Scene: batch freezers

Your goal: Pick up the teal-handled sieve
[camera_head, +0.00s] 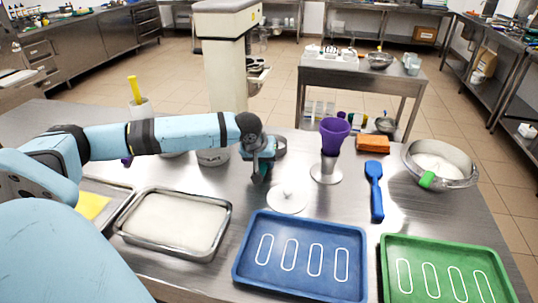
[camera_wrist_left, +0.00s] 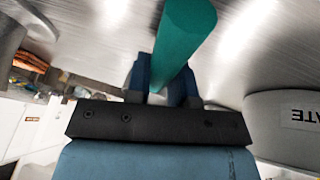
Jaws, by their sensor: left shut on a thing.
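The teal handle of the sieve (camera_wrist_left: 183,42) shows in the left wrist view as a thick round bar. It runs between the two fingers of my left gripper (camera_wrist_left: 163,82), which is shut on it. In the head view my left gripper (camera_head: 260,170) points down over the steel table, behind the white lid-like disc. The handle is mostly hidden there by the gripper. The sieve's bowl cannot be made out for certain in either view. My right gripper is not in view.
Near the gripper are a white disc with a knob (camera_head: 288,199), a steel pot (camera_head: 213,157) and a purple cup on a stand (camera_head: 335,137). Blue (camera_head: 300,217) and green (camera_head: 440,242) trays lie in front.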

